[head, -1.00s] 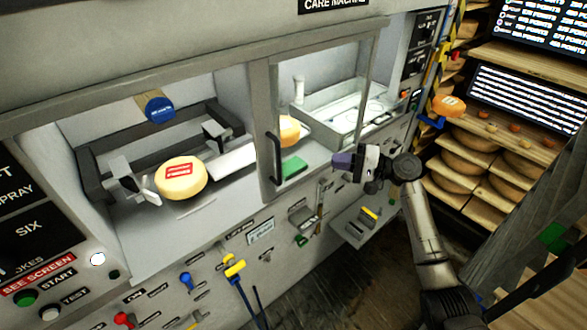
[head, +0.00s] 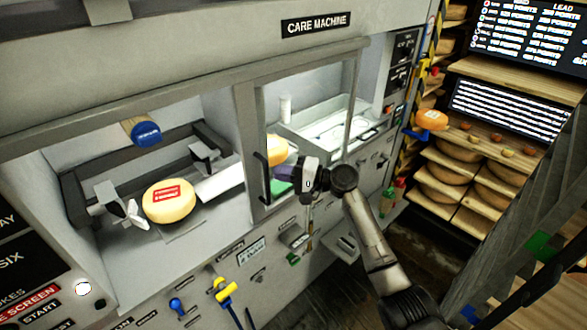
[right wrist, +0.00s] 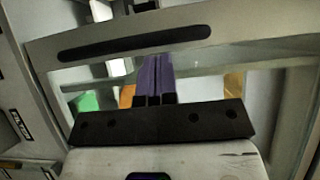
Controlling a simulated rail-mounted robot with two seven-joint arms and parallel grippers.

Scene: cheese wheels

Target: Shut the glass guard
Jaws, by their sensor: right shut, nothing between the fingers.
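The glass guard (head: 248,140) is a grey-framed pane that stands across the right part of the machine's opening. The left bay is uncovered. Its upright black handle (head: 262,178) is on the guard's left frame bar. In the right wrist view the black handle (right wrist: 135,43) lies across the picture beyond my fingers. My right gripper (head: 276,172) is shut and empty, just right of the handle in the head view; I cannot tell whether it touches the guard. Its purple fingers (right wrist: 155,78) point at the handle bar in the wrist view. My left gripper is not in view.
A cheese wheel (head: 169,201) with a red label sits between clamps in the open left bay, below a blue-capped cylinder (head: 141,131). Another wheel (head: 275,150) is partly behind the guard. Coloured tools hang on the lower front. Shelves of cheese (head: 450,170) stand at right.

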